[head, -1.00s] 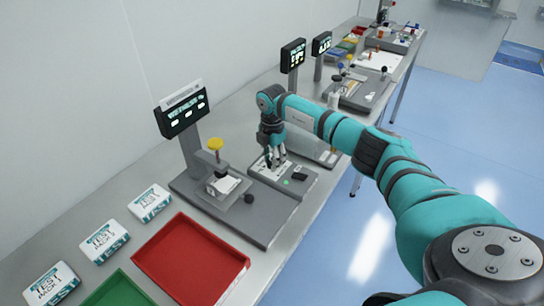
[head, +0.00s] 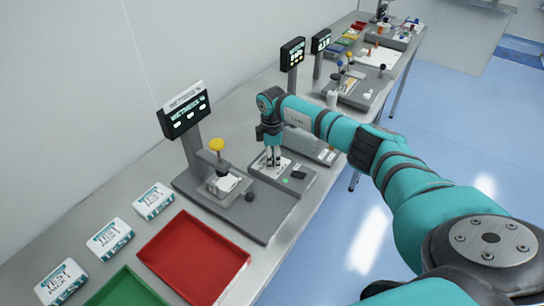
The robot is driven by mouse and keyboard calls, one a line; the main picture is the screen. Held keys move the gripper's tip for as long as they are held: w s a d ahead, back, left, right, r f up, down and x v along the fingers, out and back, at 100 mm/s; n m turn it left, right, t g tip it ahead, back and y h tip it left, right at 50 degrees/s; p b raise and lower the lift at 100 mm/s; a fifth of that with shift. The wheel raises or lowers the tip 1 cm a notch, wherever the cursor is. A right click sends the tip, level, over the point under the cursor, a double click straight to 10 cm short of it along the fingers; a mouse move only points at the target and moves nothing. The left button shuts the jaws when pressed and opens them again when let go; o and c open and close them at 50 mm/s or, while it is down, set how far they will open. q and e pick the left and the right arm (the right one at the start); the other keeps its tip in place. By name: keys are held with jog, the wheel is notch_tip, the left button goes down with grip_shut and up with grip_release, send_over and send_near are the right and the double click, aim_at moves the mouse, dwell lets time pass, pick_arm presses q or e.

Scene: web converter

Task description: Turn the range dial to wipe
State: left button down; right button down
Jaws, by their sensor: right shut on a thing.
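My right gripper (head: 273,163) points straight down over a small grey control panel (head: 297,186) in the middle of the bench. Its fingers are close together and shut on the range dial, which they hide almost wholly. A white printed label lies around the fingertips on the panel. Which mark the dial points to is too small to read. A green button and a black part sit on the panel in front of the label. My left gripper is not in view.
A test fixture (head: 250,215) with a yellow knob and a lit display (head: 184,117) stands left of the panel. A red tray (head: 195,262), a green tray (head: 125,290) and white boxes (head: 110,238) lie nearer. More stations with displays stand farther along the bench.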

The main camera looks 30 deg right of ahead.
jog(key=shift+w+r, duration=0.1)
dwell(0.3)
jog(key=c, duration=0.9)
grip_release()
jog(key=shift+c, duration=0.2)
notch_tip(320, 180, up, 12)
